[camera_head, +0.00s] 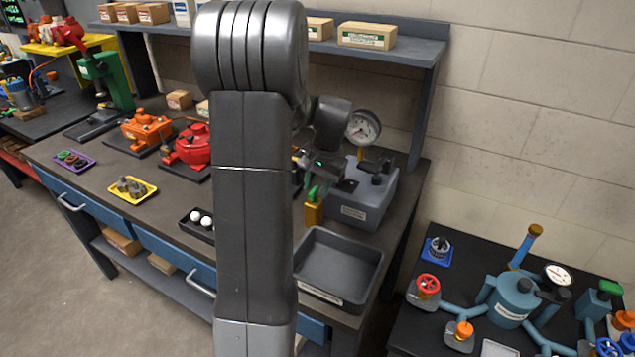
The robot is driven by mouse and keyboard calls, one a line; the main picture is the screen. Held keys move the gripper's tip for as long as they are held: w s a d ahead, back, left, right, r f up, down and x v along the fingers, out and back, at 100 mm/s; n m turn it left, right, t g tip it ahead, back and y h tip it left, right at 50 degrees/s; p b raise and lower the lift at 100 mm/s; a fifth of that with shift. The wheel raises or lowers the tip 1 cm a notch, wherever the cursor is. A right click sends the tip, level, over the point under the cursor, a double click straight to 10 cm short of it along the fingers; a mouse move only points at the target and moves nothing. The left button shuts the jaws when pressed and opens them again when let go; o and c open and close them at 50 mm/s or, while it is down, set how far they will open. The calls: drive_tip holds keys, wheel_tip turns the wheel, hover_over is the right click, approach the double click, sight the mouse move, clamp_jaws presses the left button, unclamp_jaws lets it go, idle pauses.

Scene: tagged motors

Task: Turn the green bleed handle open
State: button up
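A small green handle (313,193) stands upright on a brass-yellow valve body (314,213), at the front left of a grey box-shaped unit (362,208) on the workbench. My gripper (336,176) is dark and hangs just above and behind the green handle, close to the grey unit. My own arm hides part of it. I cannot tell whether its fingers are apart or whether they touch anything. Another green handle (610,287) is on the blue pipe assembly on the right table.
A round gauge (363,127) stands behind my gripper. An empty grey tray (338,265) lies in front of the valve. Red (190,147) and orange (146,129) motor units stand left of my arm. A shelf (400,48) with boxes is above the bench.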

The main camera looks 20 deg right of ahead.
wheel_tip(320, 180, up, 14)
drive_tip(key=s+d+b, duration=0.1)
drive_tip(key=s+d, duration=0.1)
drive_tip(key=shift+f, duration=0.2)
drive_tip(key=shift+a, duration=0.1)
idle(0.3)
drive_tip(key=f, duration=0.4)
drive_tip(key=w+a+f, duration=0.1)
drive_tip(key=f, duration=0.4)
drive_tip(key=w+f+p, duration=0.1)
drive_tip(key=f, duration=0.3)
drive_tip(key=shift+a+f, duration=0.35)
drive_tip(key=shift+a, duration=0.05)
drive_tip(key=shift+r, duration=0.1)
